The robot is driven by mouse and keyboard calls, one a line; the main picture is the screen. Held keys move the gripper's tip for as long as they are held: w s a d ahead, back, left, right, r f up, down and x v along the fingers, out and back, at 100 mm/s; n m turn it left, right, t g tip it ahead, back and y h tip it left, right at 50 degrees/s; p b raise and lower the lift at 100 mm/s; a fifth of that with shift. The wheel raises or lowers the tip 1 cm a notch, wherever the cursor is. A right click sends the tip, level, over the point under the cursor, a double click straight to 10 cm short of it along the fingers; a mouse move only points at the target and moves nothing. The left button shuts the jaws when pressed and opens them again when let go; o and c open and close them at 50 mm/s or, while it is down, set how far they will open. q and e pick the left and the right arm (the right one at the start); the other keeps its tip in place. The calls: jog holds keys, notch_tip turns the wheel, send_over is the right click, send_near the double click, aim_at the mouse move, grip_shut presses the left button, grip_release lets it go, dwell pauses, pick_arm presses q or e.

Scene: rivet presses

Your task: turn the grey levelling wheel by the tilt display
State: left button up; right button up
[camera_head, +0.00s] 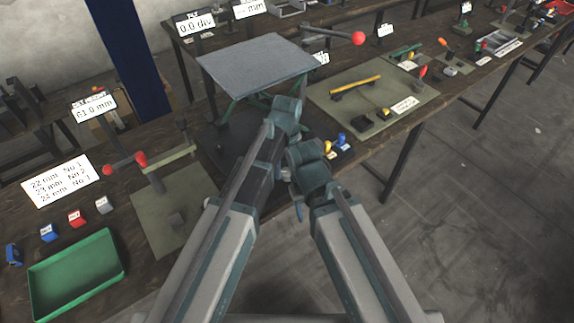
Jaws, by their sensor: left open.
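The tilt display (195,25) is a white sign reading 0.0 div, at the upper left behind a grey plate. The grey levelling plate (258,65) stands on green legs on the bench. I cannot make out the grey levelling wheel; the plate or my arms may hide it. My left gripper (287,112) is at the front right edge of the plate; its fingers are mostly hidden and I see nothing held. My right gripper (306,163) is nearer and lower, at the bench's front edge; its fingertips are hidden.
A lever press with a red knob (140,158) stands left, beside a green tray (75,275) and small coloured blocks. A mat (330,110) with a yellow-handled tool lies right. Open floor is at right.

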aim_at(287, 171)
pick_arm(q)
notch_tip(287, 171, up, 12)
jog(key=p, duration=1.1)
jog(key=s+a+n, duration=0.5)
jog(key=a+n, duration=0.3)
jog(key=n, duration=0.5)
jog(key=s+a+n, duration=0.6)
jog(key=a+n, duration=0.3)
jog(key=n, duration=0.5)
jog(key=s+d+f+m+y+b, duration=0.1)
jog(key=s+d+f+m+b, duration=0.3)
jog(key=d, duration=0.7)
jog(key=shift+s+f+b, duration=0.7)
jog(key=shift+s, duration=0.05)
dwell(0.5)
